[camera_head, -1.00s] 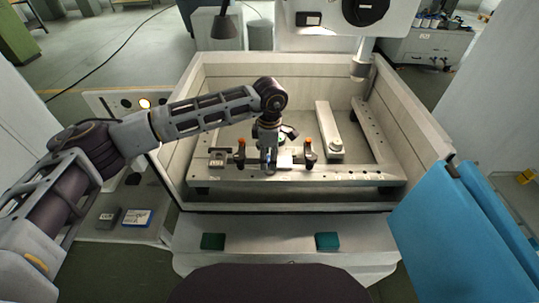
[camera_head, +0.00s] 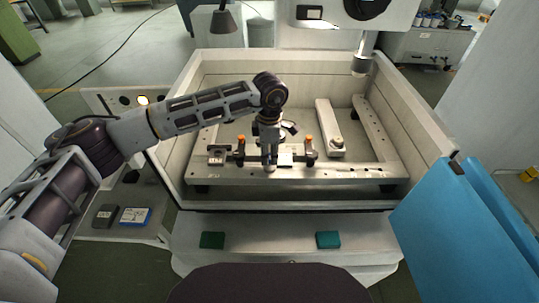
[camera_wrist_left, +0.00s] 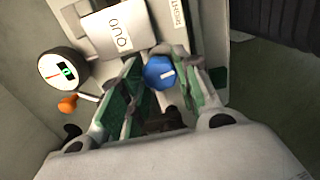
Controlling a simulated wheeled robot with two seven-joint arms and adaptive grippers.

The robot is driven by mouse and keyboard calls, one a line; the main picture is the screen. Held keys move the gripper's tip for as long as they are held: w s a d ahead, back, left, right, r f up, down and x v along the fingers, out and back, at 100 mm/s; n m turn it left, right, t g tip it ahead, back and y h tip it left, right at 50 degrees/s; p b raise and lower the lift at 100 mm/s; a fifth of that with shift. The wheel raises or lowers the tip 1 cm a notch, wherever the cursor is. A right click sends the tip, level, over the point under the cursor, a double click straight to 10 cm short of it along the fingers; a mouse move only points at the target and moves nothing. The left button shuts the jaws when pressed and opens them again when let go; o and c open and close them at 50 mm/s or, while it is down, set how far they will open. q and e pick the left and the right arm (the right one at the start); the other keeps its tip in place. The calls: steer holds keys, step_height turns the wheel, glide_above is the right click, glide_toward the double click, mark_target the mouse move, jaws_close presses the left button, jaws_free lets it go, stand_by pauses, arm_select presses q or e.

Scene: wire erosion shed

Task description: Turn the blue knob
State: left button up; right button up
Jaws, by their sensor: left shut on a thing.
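The blue knob (camera_wrist_left: 158,73) shows in the left wrist view, with a pale line marked on its face. It sits between the green-padded fingers of my left gripper (camera_wrist_left: 160,84), which is shut on it. In the head view my left gripper (camera_head: 270,157) reaches down to the fixture rail (camera_head: 340,171) at the front of the open tank, and it hides the knob there. My right gripper is not in view.
A round dial (camera_wrist_left: 65,77), an orange-tipped lever (camera_wrist_left: 68,103) and a lettered metal block (camera_wrist_left: 117,32) stand close to the knob. The tank walls (camera_head: 413,118) surround the fixture. A blue panel (camera_head: 450,230) stands at the right.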

mark_target(269, 156)
arm_select(q)
steer(key=shift+n+b, duration=0.7)
steer(key=shift+b, duration=0.1)
steer(key=o, duration=1.1)
steer(key=shift+c, duration=0.2)
steer(key=shift+r, duration=0.1)
step_height(269, 156, up, 12)
stand_by(1.2)
